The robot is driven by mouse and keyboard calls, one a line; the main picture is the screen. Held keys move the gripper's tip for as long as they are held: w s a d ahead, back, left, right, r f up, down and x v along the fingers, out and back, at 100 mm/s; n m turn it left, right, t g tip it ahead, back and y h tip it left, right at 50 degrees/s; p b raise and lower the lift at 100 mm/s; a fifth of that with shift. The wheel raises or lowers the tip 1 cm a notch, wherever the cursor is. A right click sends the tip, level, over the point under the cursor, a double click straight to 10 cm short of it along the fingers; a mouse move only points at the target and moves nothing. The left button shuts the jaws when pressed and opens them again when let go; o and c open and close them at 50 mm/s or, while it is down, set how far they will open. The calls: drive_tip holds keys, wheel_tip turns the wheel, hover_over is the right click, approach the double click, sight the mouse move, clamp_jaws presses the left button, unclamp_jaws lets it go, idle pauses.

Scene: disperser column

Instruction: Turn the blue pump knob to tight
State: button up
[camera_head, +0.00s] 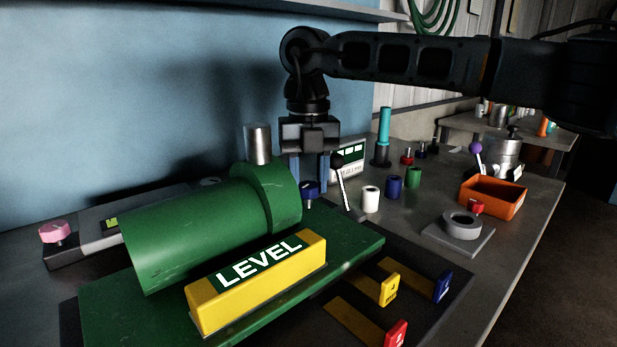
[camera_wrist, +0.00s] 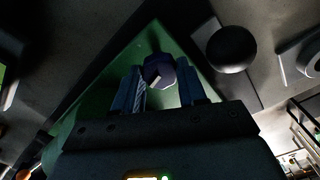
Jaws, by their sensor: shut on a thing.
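The blue pump knob (camera_head: 311,187) is on the green pump base, right of the round end of the green pump body (camera_head: 190,230). My gripper (camera_head: 309,186) points straight down over it and is shut on the knob, one blue finger on each side. In the wrist view the knob (camera_wrist: 158,71), dark blue with a pale mark on top, shows between the fingertips (camera_wrist: 158,82). The knob's underside and stem are mostly hidden.
A black-balled lever (camera_head: 338,162) stands close right of my gripper; its ball (camera_wrist: 231,49) also shows in the wrist view. A metal cylinder (camera_head: 258,143) rises from the pump at left. A yellow LEVEL block (camera_head: 258,280) lies in front. Small coloured cylinders and an orange bin (camera_head: 493,200) are farther right.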

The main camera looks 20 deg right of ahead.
sight(308, 184)
drive_tip(key=m, duration=0.4)
drive_tip(key=shift+m, duration=0.3)
drive_tip(key=m, duration=0.5)
drive_tip(key=shift+w+m+b, duration=0.1)
drive_tip(key=shift+m+b, duration=0.2)
drive_tip(key=shift+b, duration=0.1)
drive_tip(key=m+b, duration=0.1)
drive_tip(key=m, duration=0.4)
drive_tip(key=shift+m+b, duration=1)
drive_tip(key=shift+m, duration=1.8)
drive_tip(key=shift+r, duration=0.1)
drive_tip(key=o, duration=0.8)
drive_tip(key=shift+r, duration=3.85)
